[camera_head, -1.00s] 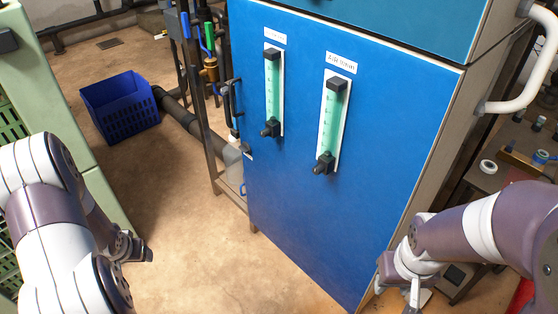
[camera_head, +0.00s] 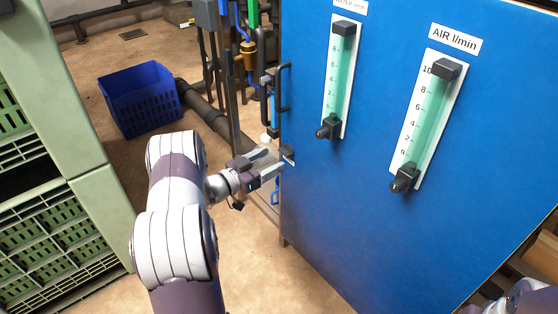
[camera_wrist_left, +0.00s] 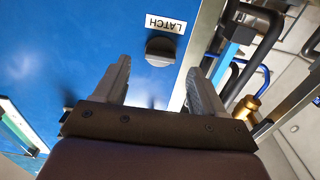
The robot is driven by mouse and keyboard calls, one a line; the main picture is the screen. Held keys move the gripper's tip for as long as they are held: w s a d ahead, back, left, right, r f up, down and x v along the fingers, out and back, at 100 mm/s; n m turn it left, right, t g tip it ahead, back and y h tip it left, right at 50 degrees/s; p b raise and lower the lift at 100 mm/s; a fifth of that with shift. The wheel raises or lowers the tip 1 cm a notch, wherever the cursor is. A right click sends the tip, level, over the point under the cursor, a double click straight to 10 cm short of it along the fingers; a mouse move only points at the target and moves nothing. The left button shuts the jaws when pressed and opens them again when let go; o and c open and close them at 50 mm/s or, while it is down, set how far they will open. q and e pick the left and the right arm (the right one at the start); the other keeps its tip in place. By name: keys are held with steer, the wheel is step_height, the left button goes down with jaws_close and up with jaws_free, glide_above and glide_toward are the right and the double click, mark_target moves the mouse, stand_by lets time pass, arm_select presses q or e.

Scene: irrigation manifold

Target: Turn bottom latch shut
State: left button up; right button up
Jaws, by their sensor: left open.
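The bottom latch is a small dark grey knob (camera_wrist_left: 160,50) on the blue cabinet door (camera_head: 345,215), beside a white "LATCH" label (camera_wrist_left: 165,23). In the head view the latch (camera_head: 287,151) sits at the door's left edge, with the label just below it. My left gripper (camera_head: 272,163) is open just left of it. In the left wrist view the latch appears between and beyond the spread fingers (camera_wrist_left: 159,66), with no clear contact. Whether the latch is turned shut is hard to tell. My right gripper is out of view; only part of my right arm shows at bottom right.
A dark door handle (camera_head: 284,88) stands above the latch. Pipes and a brass valve (camera_head: 248,55) stand behind the door's left edge. Two flow gauges are on the door, one labelled air (camera_head: 425,120).

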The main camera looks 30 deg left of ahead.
mark_target(282, 153)
arm_select(q)
steer(key=x, duration=0.3)
steer(key=shift+w+b, duration=0.35)
steer(key=shift+b, duration=0.05)
steer(key=c, duration=1.1)
steer(key=shift+o, duration=0.2)
